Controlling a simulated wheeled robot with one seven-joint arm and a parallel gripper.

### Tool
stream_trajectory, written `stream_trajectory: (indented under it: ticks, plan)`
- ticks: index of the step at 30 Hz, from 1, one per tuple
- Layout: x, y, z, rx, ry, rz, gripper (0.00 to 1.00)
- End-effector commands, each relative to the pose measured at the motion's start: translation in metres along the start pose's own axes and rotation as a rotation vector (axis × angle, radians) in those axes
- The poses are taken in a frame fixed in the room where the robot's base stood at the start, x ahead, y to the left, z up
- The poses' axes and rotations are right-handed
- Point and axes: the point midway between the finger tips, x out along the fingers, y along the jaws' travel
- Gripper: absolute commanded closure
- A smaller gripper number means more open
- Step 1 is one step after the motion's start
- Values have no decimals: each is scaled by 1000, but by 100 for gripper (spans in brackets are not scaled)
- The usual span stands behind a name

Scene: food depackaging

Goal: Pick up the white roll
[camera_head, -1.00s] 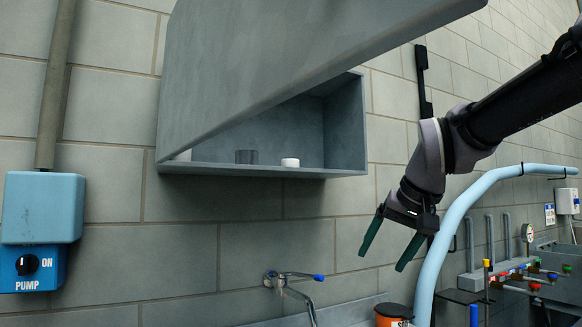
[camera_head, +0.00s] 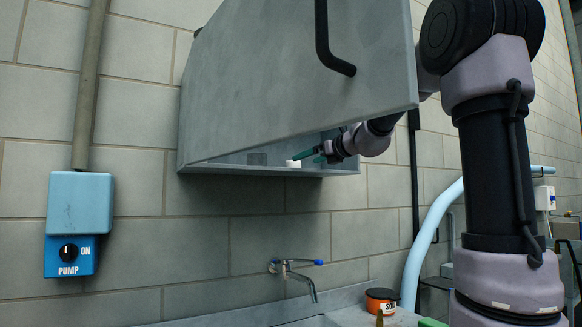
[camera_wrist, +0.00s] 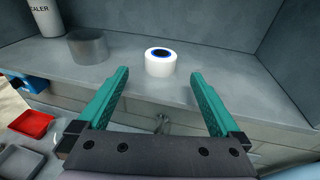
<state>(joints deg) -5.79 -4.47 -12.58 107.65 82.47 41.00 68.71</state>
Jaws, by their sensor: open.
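The white roll (camera_wrist: 160,66) stands on the cabinet shelf in the wrist view, with a blue-rimmed hole on top. My gripper (camera_wrist: 158,90) is open and empty. Its two green fingers point toward the roll, which is centred ahead of them and just beyond the fingertips. In the head view the roll (camera_head: 294,164) shows as a small white shape at the shelf's front edge. There my gripper (camera_head: 307,158) is at the cabinet opening close to the roll's right side; the raised door hides part of the arm.
A grey cylinder (camera_wrist: 88,47) stands left of the roll, and a white container (camera_wrist: 46,18) farther left. The cabinet door (camera_head: 300,70) hangs over the opening. The shelf (camera_wrist: 215,62) is bare right of the roll. A tap (camera_head: 297,270) is below.

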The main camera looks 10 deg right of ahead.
Motion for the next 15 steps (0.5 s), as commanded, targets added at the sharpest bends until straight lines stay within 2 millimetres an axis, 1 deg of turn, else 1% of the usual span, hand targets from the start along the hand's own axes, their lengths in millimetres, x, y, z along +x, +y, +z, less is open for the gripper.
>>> stream_trajectory:
  ticks: [1,3,6,11,15]
  plan:
    - [10,1,-2,-1,3,3,0]
    - [20,1,-1,-2,2,3,0]
    - [31,0,-1,-4,2,1,0]
    - [42,1,-2,-4,3,3,0]
    - [64,0,-2,-5,4,3,0]
